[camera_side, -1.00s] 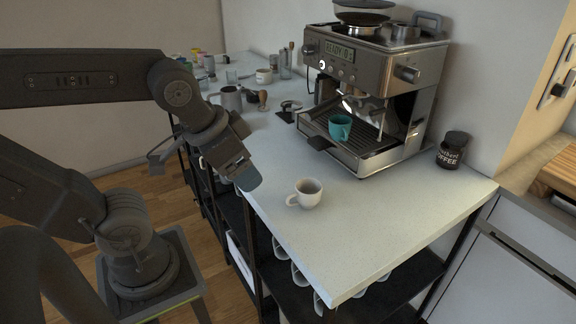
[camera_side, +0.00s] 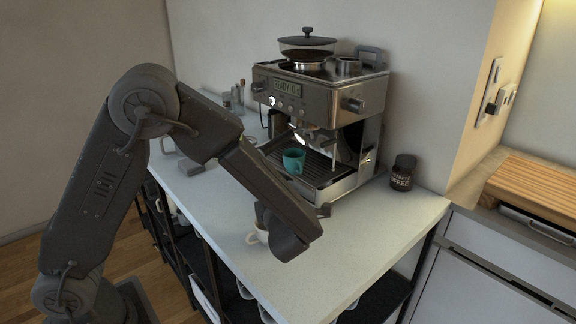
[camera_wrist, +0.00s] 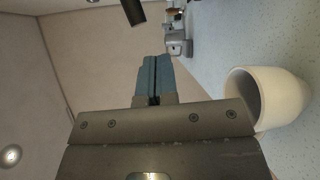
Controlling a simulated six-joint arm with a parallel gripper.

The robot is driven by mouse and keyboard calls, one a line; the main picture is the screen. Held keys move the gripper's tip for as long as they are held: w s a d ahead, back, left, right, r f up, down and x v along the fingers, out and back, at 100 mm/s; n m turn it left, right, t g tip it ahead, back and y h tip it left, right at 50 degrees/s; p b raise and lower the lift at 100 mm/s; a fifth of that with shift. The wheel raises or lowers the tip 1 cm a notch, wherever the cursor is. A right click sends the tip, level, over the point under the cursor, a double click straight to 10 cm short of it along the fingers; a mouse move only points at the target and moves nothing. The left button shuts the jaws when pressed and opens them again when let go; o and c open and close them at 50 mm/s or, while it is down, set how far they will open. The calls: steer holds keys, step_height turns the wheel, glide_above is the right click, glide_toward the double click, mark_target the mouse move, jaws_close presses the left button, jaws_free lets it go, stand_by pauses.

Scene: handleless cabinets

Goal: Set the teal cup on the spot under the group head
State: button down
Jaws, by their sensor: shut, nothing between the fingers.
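The teal cup (camera_side: 293,161) stands upright on the drip tray (camera_side: 327,183) of the coffee machine, in the side view. It is below the group head (camera_side: 308,127), towards the tray's left part; I cannot tell whether it is exactly centred. My gripper shows in the wrist view, with its teal-grey fingers (camera_wrist: 152,80) shut together and nothing between them. In the side view my wrist hides the fingers. My gripper is apart from the teal cup, which is not seen in the wrist view.
A white cup (camera_side: 257,236) stands on the counter, partly hidden by my wrist; it shows close beside my gripper in the wrist view (camera_wrist: 285,97). A dark coffee jar (camera_side: 402,173) stands right of the machine (camera_side: 320,100). The front right of the counter (camera_side: 350,255) is clear.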

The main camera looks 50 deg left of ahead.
mark_target(296, 160)
steer(key=shift+w+a+f+m+t, duration=0.15)
steer(key=shift+w+a+m, duration=0.2)
steer(key=shift+w+a, duration=1.25)
steer(key=shift+w+a+f+m+t, duration=0.15)
steer(key=shift+w+a+m, duration=0.25)
steer(key=shift+w+a, duration=1.15)
steer(key=shift+w+a+m+t, duration=0.3)
steer(key=shift+w+a, duration=0.55)
steer(key=shift+w, duration=1.4)
steer(key=shift+w, duration=0.1)
steer(key=shift+w+a, duration=0.2)
steer(key=shift+w, duration=0.65)
steer(key=shift+w+a, duration=0.15)
steer(key=shift+w, duration=0.7)
steer(key=shift+s, duration=0.1)
